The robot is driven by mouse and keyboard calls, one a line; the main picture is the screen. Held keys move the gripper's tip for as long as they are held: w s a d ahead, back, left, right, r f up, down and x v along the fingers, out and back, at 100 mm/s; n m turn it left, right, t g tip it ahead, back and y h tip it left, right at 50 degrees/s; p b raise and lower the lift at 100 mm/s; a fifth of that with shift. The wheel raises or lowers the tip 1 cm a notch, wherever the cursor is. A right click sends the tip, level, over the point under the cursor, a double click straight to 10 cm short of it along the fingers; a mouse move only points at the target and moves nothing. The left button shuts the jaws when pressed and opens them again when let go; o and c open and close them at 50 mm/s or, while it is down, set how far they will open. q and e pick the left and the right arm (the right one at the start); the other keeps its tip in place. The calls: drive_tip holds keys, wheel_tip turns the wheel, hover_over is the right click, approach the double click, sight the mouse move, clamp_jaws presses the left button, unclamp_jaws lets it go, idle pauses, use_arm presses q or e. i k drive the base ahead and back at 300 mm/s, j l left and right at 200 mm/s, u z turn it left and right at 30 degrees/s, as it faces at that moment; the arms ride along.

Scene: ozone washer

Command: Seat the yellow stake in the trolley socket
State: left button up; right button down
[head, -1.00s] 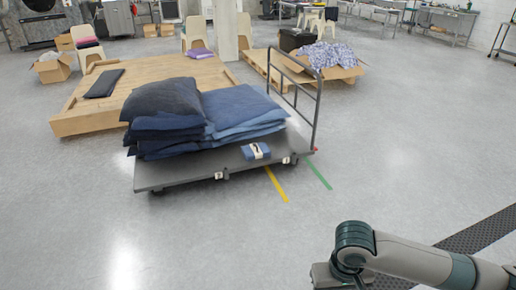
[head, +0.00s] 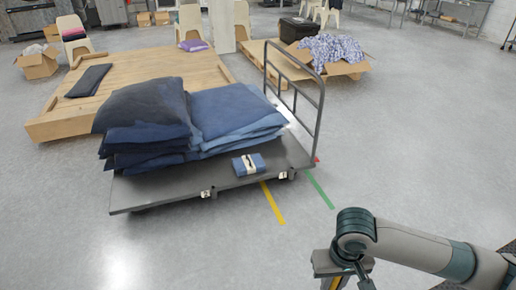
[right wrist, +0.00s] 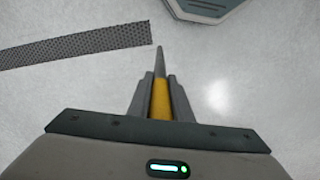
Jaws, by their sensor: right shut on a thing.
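My right gripper (right wrist: 160,92) is shut on the yellow stake (right wrist: 160,104), whose thin grey tip points away from the wrist. In the head view a small yellow piece of the stake (head: 336,284) shows at the bottom edge, below my right wrist. The grey trolley (head: 150,195) stands ahead and to the left of my right arm. Two small pale brackets, which look like sockets, sit on its near edge: one near the middle (head: 208,193) and one near the right corner (head: 286,175). The stake is apart from both. My left gripper is out of view.
Stacked dark blue cloths (head: 150,120) and lighter blue ones (head: 235,112) lie on the trolley, with a small blue bundle (head: 248,165) near its front edge. A tube handle (head: 318,115) rises at its right end. Yellow (head: 272,204) and green (head: 319,189) floor stripes lie beside it.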

sight(163, 143)
drive_tip(key=i, duration=3.8)
drive_tip(key=z, duration=0.75)
